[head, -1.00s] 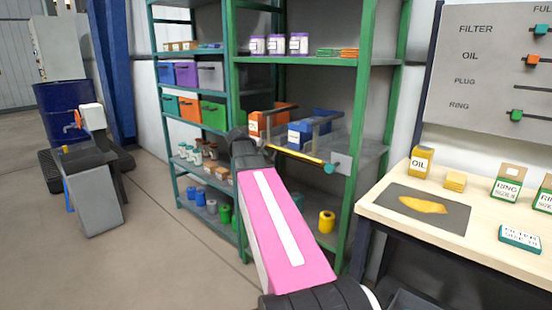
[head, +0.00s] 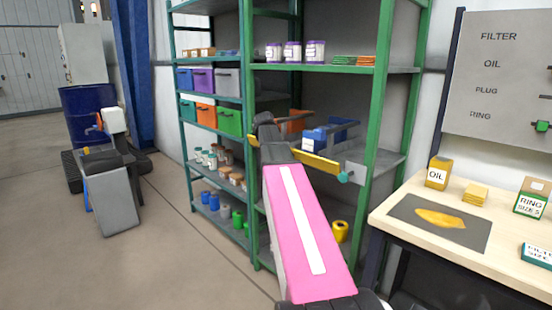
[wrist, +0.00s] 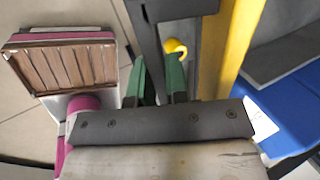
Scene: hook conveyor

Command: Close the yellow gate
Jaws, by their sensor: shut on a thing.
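The yellow gate (head: 315,162) is a long yellow bar across the front of a shelf in the green rack. Its right end meets a grey plate with a teal knob (head: 345,177). Its left end shows just left of my arm. In the wrist view the yellow bar (wrist: 228,50) runs upright, right of my gripper (wrist: 160,72). The green fingers are shut on a part of the gate, beside a yellow round knob (wrist: 175,47). The exact contact is partly hidden. In the head view my arm's end covers the fingers.
A blue bin (head: 330,136) and an orange bin (head: 292,122) stand on the shelf behind the gate. The green rack post (head: 379,110) is at right. A workbench (head: 400,226) with boxes stands right of it.

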